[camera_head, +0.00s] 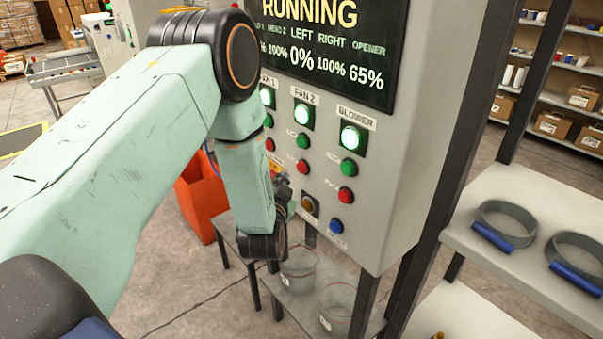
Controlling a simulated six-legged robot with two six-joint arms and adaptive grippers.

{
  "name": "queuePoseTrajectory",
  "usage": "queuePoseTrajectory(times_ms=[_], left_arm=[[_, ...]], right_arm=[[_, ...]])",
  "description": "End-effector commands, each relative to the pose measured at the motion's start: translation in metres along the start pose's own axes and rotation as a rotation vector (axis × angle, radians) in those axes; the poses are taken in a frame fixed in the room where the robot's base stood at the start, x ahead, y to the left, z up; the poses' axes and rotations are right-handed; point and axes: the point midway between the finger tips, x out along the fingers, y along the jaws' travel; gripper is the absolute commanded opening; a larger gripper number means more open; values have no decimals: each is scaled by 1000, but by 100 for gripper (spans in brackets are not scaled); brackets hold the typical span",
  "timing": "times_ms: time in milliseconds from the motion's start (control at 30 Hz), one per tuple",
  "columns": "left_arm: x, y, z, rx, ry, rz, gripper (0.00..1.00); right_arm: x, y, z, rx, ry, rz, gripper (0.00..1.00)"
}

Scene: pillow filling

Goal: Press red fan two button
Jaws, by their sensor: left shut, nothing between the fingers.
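The red fan two button (302,167) is on the grey control panel (405,175), below the green fan two button (302,142) and the lit green lamp (304,115) under the FAN 2 label. My left arm comes in from the left and bends down in front of the panel's left side. My left gripper (282,182) is partly hidden behind my forearm, just left of and slightly below the red fan two button. It looks shut and empty; whether it touches the panel cannot be told. My right gripper is out of view.
The red fan one button (269,144) and red blower button (346,195) flank the fan two button. The screen (335,45) reads RUNNING. Clear buckets (298,270) stand below the panel.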

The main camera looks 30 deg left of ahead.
Motion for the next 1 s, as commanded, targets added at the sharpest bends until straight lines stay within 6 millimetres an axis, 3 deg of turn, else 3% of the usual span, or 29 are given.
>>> queuePoseTrajectory(times_ms=[300,1000], left_arm=[[19,13,-12,1,0,0,0],[20,14,-14,0,-1,0,0]], right_arm=[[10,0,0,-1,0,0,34],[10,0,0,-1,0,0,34]])
